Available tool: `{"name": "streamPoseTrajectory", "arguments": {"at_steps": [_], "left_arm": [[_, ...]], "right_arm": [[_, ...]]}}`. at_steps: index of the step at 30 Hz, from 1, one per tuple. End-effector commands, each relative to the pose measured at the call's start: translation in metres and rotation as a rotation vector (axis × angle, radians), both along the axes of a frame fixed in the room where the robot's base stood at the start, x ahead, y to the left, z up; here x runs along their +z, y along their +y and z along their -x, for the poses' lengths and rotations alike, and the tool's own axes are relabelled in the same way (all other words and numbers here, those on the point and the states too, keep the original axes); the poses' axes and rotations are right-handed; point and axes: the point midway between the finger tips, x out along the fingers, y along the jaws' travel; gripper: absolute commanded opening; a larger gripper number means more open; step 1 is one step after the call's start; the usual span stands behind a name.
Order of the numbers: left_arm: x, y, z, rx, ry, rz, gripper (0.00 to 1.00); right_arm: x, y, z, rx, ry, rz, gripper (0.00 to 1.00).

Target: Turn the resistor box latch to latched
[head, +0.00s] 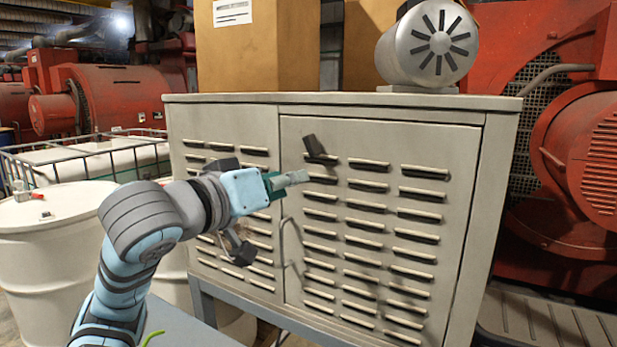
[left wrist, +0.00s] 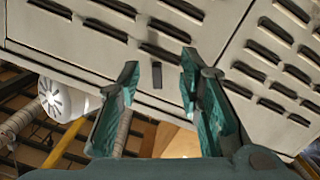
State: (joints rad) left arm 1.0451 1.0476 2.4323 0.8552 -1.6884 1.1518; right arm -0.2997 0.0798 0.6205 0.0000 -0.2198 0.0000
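The grey resistor box (head: 465,230) has two louvred doors. A short dark latch handle (head: 314,146) sits near the top left of its right door and leans, upper end to the left. It also shows in the left wrist view (left wrist: 157,76) as a small dark bar between and beyond my fingertips. My left gripper (head: 298,178) is in front of the doors' seam, a little below and left of the handle in the head view. Its fingers (left wrist: 160,68) are spread with nothing between them; contact with the handle is not visible. My right gripper is not in view.
A grey vented motor (head: 430,45) and cardboard boxes (head: 265,50) stand on top of the box. A bent grey rod (head: 284,250) runs by the door seam below my gripper. White drums (head: 45,260) stand at the left; red machinery (head: 570,170) is at the right.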

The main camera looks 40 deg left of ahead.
Motion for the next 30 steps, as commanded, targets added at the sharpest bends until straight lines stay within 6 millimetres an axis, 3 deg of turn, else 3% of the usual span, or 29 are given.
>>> {"name": "streamPoseTrajectory", "arguments": {"at_steps": [1,3,7,11,18,21,25,30], "left_arm": [[0.020,0.003,0.021,0.024,-0.050,0.000,0.33],[0.034,0.005,0.040,0.044,-0.084,0.012,0.33],[0.040,0.007,0.040,0.055,-0.091,0.024,0.33],[0.042,0.009,0.021,0.055,-0.087,0.022,0.33],[0.043,0.016,-0.052,0.047,-0.092,0.031,0.33],[0.041,0.019,-0.075,0.051,-0.093,0.028,0.33],[0.040,0.022,-0.092,0.051,-0.096,0.025,0.33],[0.037,0.023,-0.098,0.052,-0.095,0.021,0.33]], "right_arm": [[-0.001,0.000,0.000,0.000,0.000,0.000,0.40],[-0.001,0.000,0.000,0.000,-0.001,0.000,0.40],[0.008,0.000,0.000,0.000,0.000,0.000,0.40],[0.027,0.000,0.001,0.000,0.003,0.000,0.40],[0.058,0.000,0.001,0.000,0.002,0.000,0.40],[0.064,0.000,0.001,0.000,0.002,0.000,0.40],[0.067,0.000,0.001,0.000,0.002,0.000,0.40],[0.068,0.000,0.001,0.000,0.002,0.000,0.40]]}}
